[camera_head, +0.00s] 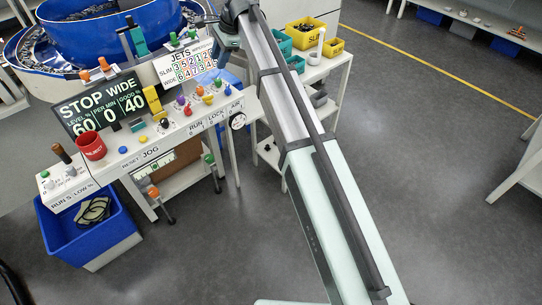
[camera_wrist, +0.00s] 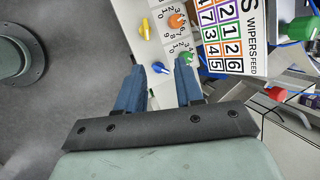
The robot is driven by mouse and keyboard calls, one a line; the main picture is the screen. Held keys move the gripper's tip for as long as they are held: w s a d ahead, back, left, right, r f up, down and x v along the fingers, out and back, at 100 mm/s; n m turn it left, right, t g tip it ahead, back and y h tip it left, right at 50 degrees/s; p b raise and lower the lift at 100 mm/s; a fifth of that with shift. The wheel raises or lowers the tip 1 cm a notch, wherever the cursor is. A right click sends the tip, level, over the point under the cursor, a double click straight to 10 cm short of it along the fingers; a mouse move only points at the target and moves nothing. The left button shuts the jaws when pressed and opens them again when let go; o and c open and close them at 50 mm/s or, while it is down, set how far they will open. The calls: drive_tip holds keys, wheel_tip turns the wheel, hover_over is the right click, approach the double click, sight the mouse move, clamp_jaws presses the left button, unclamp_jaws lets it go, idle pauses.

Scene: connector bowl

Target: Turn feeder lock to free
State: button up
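A LOCK label (camera_head: 216,117) is printed on the front edge of the white control panel, between RUN and AIR labels. Several coloured knobs stand on the panel above it, including a yellow knob (camera_head: 208,99) and a red knob (camera_head: 188,110). I cannot tell which one is the feeder lock, or its setting. My gripper (camera_wrist: 160,74) is open and empty, its two blue fingers apart above the panel. A yellow knob (camera_wrist: 144,32), an orange knob (camera_wrist: 177,20) and a green knob (camera_wrist: 187,58) show beyond the fingers. In the head view my arm partly covers the gripper.
The STOP WIDE display (camera_head: 98,106) and red cup (camera_head: 91,146) stand left on the panel. The JETS number board (camera_head: 186,68) rises behind the knobs. The blue feeder bowl (camera_head: 110,30) is at back left. Yellow bins (camera_head: 305,31) are on a side table.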

drive_tip(key=s+d+f+n+h, duration=0.1)
drive_tip(key=s+d+f+n, duration=0.3)
drive_tip(key=f, duration=0.7)
drive_tip(key=s+d+f+n+h, duration=0.1)
drive_tip(key=s+d+f+n, duration=0.3)
drive_tip(key=d+f, duration=0.3)
drive_tip(key=s+d+f+n+h, duration=0.1)
drive_tip(key=s+d+f+n, duration=0.3)
drive_tip(key=f, duration=1.1)
drive_tip(key=shift+d+n+t+h, duration=0.3)
drive_tip(key=shift+d+n, duration=0.7)
drive_tip(key=shift+d, duration=0.1)
drive_tip(key=shift+s, duration=0.1)
